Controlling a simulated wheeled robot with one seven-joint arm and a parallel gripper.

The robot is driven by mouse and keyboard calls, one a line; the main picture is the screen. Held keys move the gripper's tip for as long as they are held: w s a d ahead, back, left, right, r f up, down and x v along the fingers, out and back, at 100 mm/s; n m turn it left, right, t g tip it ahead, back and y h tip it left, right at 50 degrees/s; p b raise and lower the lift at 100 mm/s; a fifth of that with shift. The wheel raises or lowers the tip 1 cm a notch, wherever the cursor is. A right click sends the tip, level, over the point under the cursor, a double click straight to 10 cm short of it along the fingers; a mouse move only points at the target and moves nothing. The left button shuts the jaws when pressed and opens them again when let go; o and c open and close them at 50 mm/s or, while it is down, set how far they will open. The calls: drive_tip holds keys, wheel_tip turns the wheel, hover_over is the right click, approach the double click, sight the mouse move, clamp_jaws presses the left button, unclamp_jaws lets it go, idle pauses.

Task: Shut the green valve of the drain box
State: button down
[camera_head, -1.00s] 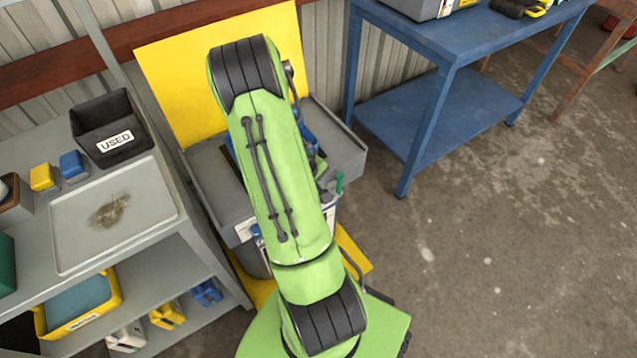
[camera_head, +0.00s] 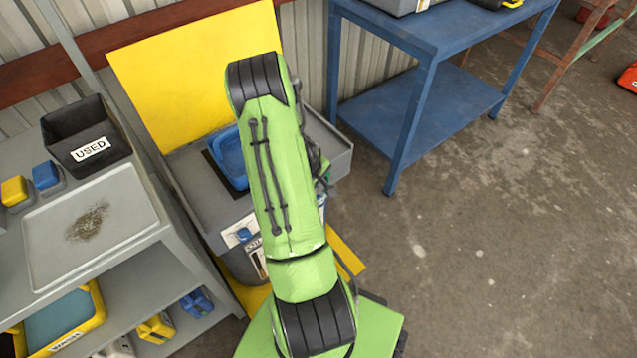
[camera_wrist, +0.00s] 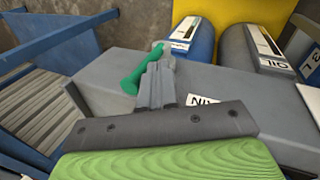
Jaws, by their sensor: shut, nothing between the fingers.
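The grey drain box (camera_head: 190,186) stands in front of a yellow panel in the head view, partly hidden behind my green arm. In the wrist view its grey side (camera_wrist: 250,100) fills the middle, with a partly covered label ending in "IN". The green valve handle (camera_wrist: 133,82) sticks up at a slant there. A small bit of green (camera_head: 327,171) shows beside my arm in the head view. My gripper (camera_wrist: 158,66) is shut and empty, its fingers right beside the handle, overlapping part of it. I cannot tell if they touch.
A blue basin (camera_head: 229,160) sits in the box top. A blue drum (camera_wrist: 200,48) and a grey drum (camera_wrist: 243,48) labelled OIL stand near the box. A grey shelf (camera_head: 135,282) is left, a blue table (camera_head: 425,108) right.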

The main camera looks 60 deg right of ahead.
drive_tip(key=shift+s+d+r+t+y+p, duration=0.15)
drive_tip(key=shift+d+t+y+p, duration=0.15)
drive_tip(key=shift+y, duration=0.2)
